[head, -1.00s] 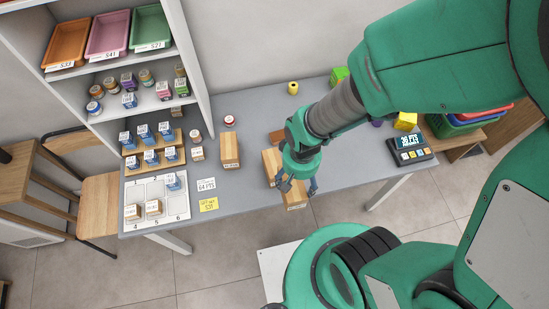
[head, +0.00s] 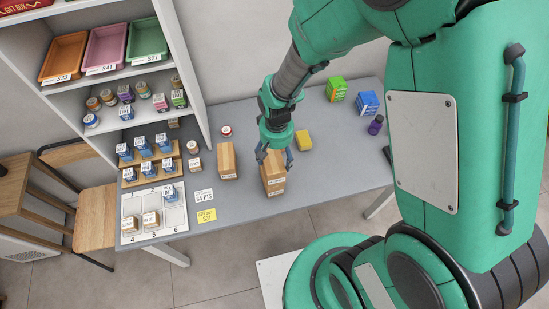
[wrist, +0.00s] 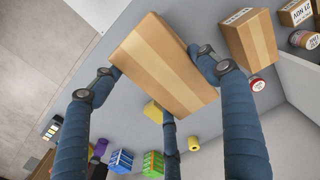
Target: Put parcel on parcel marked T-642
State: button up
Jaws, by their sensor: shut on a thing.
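My gripper (head: 273,152) is shut on a brown cardboard parcel (head: 272,167) with a lighter tape strip, near the table's front middle. The held parcel (wrist: 165,65) fills the upper middle of the wrist view, tilted in the picture, with fingers on both sides. Two pale labels seem to show one above the other on the front at this spot, so another parcel may be under it; the contact is hidden. A second brown parcel (head: 227,161) stands on the table to the left, and also in the wrist view (wrist: 250,46). I cannot read T-642 on any label.
A yellow block (head: 303,140) lies right of my gripper. Green boxes (head: 336,88), blue boxes (head: 367,103) and a purple bottle (head: 375,125) stand further right. A numbered white tray (head: 180,218) is at left, below the shelf unit.

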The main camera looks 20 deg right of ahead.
jog(key=shift+w+a, duration=0.1)
jog(key=shift+w, duration=0.6)
jog(key=shift+f, duration=1.8)
jog(key=shift+f, duration=0.1)
jog(key=o, duration=1.4)
jog(key=shift+o, duration=0.2)
notch_tip(320, 180, up, 12)
jog(key=shift+r, duration=0.1)
